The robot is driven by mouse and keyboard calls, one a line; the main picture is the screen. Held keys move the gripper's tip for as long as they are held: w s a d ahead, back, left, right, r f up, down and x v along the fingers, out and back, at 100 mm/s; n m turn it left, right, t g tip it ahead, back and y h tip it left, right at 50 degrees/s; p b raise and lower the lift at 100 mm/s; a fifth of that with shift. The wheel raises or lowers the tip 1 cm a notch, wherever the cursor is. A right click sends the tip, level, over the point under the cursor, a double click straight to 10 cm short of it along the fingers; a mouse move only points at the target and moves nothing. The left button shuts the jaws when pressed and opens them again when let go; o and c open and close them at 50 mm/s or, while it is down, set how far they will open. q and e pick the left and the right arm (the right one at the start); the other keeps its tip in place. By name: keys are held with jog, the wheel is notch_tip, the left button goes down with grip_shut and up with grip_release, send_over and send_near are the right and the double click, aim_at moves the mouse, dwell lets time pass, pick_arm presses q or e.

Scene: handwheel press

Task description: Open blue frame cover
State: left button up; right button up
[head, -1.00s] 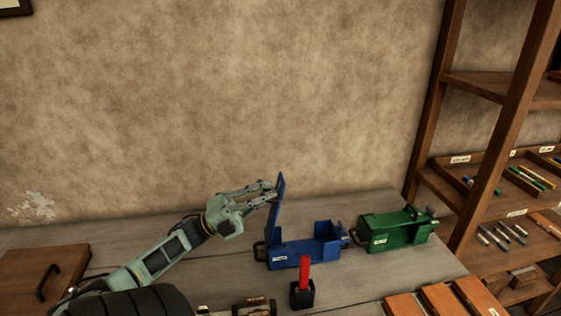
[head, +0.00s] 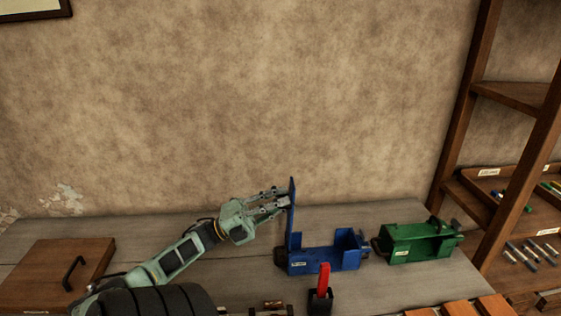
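The blue frame (head: 325,259) sits on the grey bench. Its blue cover (head: 292,215) stands upright at the frame's left end, so the frame's inside is exposed. My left gripper (head: 284,202) is at the upper part of the cover, on its left side, with its fingers apart. The fingertips reach the cover's edge or lie just beside it; I cannot tell whether they touch. My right gripper is not in view.
A green frame (head: 415,250) stands to the right of the blue one. A red piece in a black holder (head: 320,299) is in front. A wooden board with a handle (head: 50,275) lies at left. Wooden shelves (head: 510,95) rise at right.

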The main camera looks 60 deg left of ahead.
pick_arm(q)
jog(key=shift+w, duration=0.1)
dwell(0.3)
jog(key=v, duration=1.2)
dwell(0.3)
